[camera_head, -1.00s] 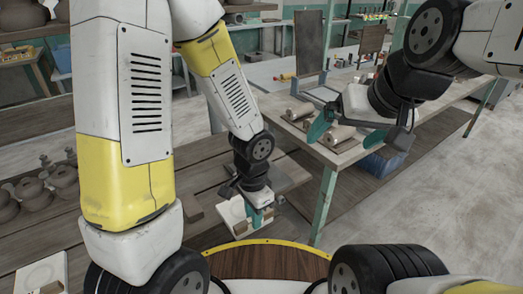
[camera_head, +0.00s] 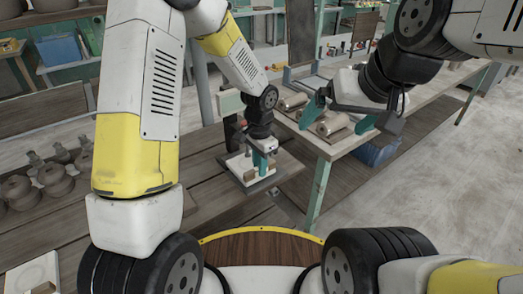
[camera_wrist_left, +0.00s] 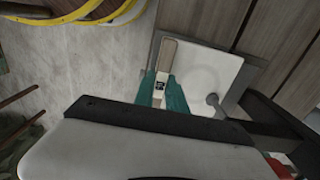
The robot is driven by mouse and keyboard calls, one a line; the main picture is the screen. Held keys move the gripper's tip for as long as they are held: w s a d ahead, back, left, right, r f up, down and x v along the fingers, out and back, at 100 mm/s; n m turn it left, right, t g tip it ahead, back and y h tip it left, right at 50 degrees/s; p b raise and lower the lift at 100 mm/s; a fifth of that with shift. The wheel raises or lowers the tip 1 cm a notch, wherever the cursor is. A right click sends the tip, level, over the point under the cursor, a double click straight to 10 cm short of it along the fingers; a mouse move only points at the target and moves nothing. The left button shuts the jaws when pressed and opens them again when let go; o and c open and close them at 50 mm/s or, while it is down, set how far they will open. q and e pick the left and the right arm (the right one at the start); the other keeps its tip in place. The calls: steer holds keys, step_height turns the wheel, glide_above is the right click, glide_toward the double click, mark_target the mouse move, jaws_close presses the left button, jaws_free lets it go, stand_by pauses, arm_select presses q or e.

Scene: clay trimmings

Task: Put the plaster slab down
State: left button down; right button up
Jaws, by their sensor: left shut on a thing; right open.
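My left gripper (camera_head: 262,160) is shut on the plaster slab (camera_head: 238,165), a white square piece with light brown strips at its edges. In the left wrist view, the teal fingers (camera_wrist_left: 162,92) close at one edge of the slab (camera_wrist_left: 205,75), beside a light brown strip. A faint round shape and a small grey knob show on its face. The slab is over a dark grey board (camera_head: 284,168) at the plank table's right end; I cannot tell whether they touch. My right gripper (camera_head: 339,117) is open and empty, in front of the bench at the right.
The plank table (camera_head: 205,200) has free room left of the slab. Brown clay pots (camera_head: 55,180) stand at its left, and another white slab (camera_head: 32,275) lies at the lower left. The right bench (camera_head: 325,150) holds several clay rolls. A blue crate (camera_head: 375,153) is beneath it.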

mark_target(250, 163)
arm_select(q)
steer(key=w, duration=0.1)
steer(key=f, duration=0.1)
steer(key=w, duration=0.1)
steer(key=shift+w+d+f, duration=0.15)
steer(key=shift+w+d, duration=0.1)
steer(key=shift+w, duration=0.05)
steer(key=shift+f, duration=0.1)
steer(key=shift+f, duration=0.15)
steer(key=c, duration=1.4)
jaws_free()
steer(key=shift+o, duration=0.2)
